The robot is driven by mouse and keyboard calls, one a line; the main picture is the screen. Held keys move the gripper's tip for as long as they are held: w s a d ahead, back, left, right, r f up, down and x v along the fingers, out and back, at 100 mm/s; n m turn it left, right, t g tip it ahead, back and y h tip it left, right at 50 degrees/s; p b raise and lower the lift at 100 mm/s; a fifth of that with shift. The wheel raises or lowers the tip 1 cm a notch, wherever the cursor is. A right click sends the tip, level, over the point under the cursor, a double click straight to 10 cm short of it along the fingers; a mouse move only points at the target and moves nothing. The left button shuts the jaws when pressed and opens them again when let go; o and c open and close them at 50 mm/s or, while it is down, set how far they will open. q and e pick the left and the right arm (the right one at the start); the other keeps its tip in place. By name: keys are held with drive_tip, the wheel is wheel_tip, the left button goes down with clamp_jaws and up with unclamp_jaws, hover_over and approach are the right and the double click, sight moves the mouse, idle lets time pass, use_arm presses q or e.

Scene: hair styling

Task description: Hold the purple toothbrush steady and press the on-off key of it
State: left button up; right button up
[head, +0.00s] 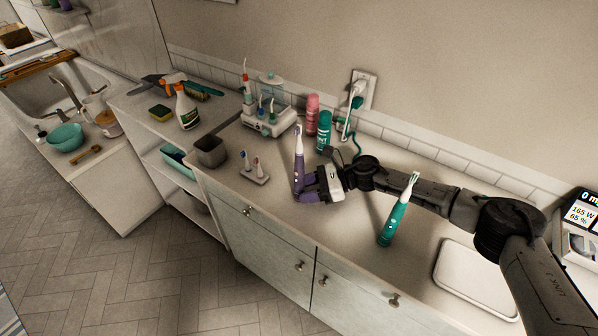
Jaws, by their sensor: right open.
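The purple toothbrush (299,164) stands upright on the counter, its white brush head at the top. My right gripper (303,188) comes in from the right and is open, with its fingers at the lower part of the purple handle. I cannot tell whether the fingers touch it. The on-off key cannot be made out clearly at this size. My left gripper is not in view.
A teal toothbrush (397,215) stands near my right forearm. A small stand with brush heads (254,177), a grey cup (211,152), a white oral irrigator (270,122) and pink (312,115) and green cans (324,130) are nearby. A white tray (474,274) lies at right.

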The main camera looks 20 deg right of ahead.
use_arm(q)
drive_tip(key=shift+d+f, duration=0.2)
use_arm(e)
drive_tip(key=shift+w+a+f, duration=0.15)
drive_tip(key=shift+a, duration=0.25)
drive_tip(key=shift+c, duration=0.4)
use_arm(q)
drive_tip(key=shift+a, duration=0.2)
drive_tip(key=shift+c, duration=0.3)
use_arm(e)
drive_tip(key=c, duration=0.5)
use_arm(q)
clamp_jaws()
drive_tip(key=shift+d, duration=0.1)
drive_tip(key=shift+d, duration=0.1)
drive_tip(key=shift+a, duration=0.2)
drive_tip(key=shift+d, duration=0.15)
